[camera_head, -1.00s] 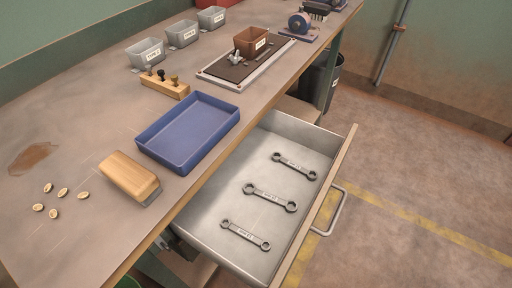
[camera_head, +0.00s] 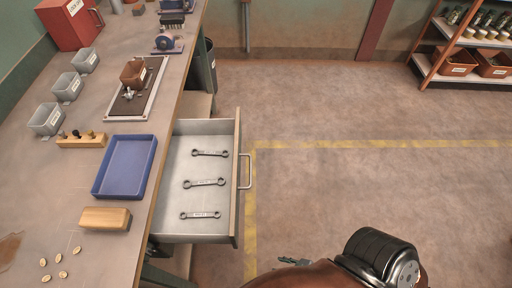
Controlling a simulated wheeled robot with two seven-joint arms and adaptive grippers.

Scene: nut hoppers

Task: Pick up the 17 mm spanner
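Three grey double-ended spanners lie apart in the open drawer (camera_head: 166,228): a far one (camera_head: 210,153), a middle one (camera_head: 204,182) and a near one (camera_head: 200,215). Each has a pale size label on its shaft, too small to read, so I cannot tell which is the 17 mm one. My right gripper (camera_head: 294,261) shows only in part at the bottom edge, over the floor, right of the drawer and apart from it. My own arm hides most of it, and its opening cannot be made out. My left gripper is out of view.
The drawer handle (camera_head: 246,171) sticks out to the right. On the bench left of the drawer are a blue tray (camera_head: 124,167), a wooden block (camera_head: 105,218) and several nuts (camera_head: 60,274). A shelf rack (camera_head: 440,55) stands far right. The floor between is clear.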

